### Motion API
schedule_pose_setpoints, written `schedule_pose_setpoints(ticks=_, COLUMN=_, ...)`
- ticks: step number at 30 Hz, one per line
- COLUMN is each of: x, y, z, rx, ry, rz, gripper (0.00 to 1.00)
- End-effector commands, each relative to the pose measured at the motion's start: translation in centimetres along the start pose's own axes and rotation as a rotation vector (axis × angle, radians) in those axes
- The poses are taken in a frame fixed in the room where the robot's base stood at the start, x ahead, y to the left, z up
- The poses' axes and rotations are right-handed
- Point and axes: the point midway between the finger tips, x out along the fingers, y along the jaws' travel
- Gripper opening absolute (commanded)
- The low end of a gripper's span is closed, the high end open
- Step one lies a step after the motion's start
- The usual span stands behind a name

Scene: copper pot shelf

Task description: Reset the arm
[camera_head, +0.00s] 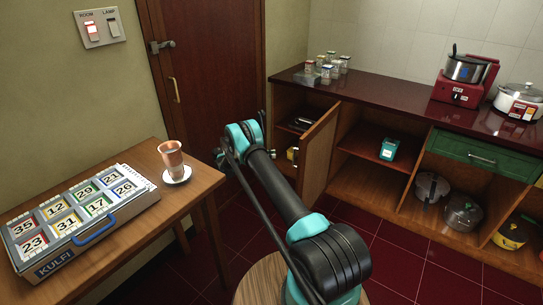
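My arm (285,190), dark grey with teal joints, rises from the bottom of the head view and reaches up and left to a teal joint (244,136) in front of the door. A thin dark rod or cable runs along its left side. I cannot make out my gripper or its fingers; the arm's far end is hidden or out of view. No object is seen held.
A wooden table (207,181) at left bears a copper cup (171,156) on a saucer and a numbered KULFI box (75,220). A round wooden top (262,280) lies below my arm. A cabinet door (318,155) stands open at right. Red floor (400,265) shows between.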

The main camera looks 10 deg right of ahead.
Motion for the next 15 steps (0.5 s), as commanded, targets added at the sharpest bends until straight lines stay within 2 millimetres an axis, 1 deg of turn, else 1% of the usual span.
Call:
schedule_pose_setpoints(ticks=4, x=0.1, y=0.1, z=0.3, rx=0.004, ry=0.007, rz=0.002, gripper=0.19)
schedule_pose_setpoints(ticks=7, x=0.7, y=0.3, z=1.4, rx=0.022, ry=0.035, rz=0.012, gripper=0.19)
schedule_pose_setpoints(ticks=11, x=2.0, y=0.5, z=3.9, rx=0.072, ry=0.111, rz=0.030, gripper=0.19)
schedule_pose_setpoints(ticks=15, x=3.5, y=0.1, z=6.7, rx=0.145, ry=0.219, rz=0.048, gripper=0.19)
